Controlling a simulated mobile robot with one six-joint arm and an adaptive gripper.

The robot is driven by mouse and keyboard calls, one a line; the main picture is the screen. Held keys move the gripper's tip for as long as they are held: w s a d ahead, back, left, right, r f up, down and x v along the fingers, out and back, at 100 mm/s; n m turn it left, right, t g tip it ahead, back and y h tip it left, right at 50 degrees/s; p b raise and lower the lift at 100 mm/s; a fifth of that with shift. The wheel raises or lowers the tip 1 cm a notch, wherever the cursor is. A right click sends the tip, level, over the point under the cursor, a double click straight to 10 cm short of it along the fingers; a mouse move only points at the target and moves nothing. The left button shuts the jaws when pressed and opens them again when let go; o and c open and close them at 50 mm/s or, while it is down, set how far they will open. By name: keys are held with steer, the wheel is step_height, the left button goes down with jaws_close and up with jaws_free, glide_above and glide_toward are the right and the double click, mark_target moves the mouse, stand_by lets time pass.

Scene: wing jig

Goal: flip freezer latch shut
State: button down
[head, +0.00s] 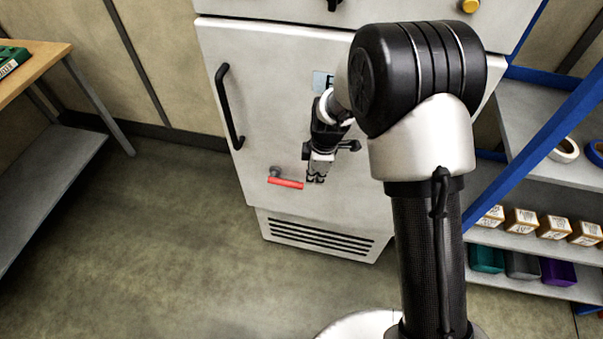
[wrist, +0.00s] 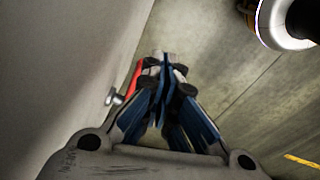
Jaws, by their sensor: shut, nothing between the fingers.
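The freezer (head: 296,110) is a white cabinet with a black bar handle (head: 229,106) on its left side and a vent grille at the bottom. The red latch (head: 286,183) sits low on its door, lying nearly level, with a grey pivot at its left end. My gripper (head: 316,180) is shut and empty, just right of the latch's right end in the head view. In the wrist view my gripper (wrist: 162,98) points along the door, and the red latch (wrist: 135,80) shows just left of the fingertips, partly hidden by them. I cannot tell whether they touch.
A grey shelf unit with blue posts (head: 540,115) stands at the right, holding small boxes (head: 522,223) and tape rolls. A wooden-topped bench (head: 40,65) stands at the left. The floor (head: 180,230) in front of the freezer is clear.

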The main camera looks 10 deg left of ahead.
steer(key=shift+s+d+r+p, duration=0.1)
steer(key=shift+d+r, duration=0.1)
steer(key=shift+d, duration=0.55)
steer(key=shift+s+d+r+p, duration=0.1)
steer(key=shift+d+r, duration=0.05)
steer(key=shift+d, duration=0.65)
steer(key=shift+s+d+r+p, duration=0.1)
steer(key=shift+d+r, duration=0.1)
steer(key=shift+d, duration=0.55)
steer(key=s+d+r+m+t, duration=0.1)
steer(key=s+d+r+m, duration=0.25)
steer(key=r, duration=0.65)
steer(key=s+d+r+m+t, duration=0.1)
steer(key=s+d+r+m, duration=0.3)
steer(key=r, duration=0.6)
steer(key=s+d+r+m+t, duration=0.1)
steer(key=s+d+r+m, duration=0.2)
steer(key=s+m, duration=0.3)
steer(key=s+d+r+m+t+h, duration=0.1)
steer(key=s+d+r+m, duration=0.2)
steer(key=s, duration=0.9)
steer(key=shift+r+m, duration=0.75)
steer(key=shift+m, duration=0.6)
steer(key=shift+d, duration=0.1)
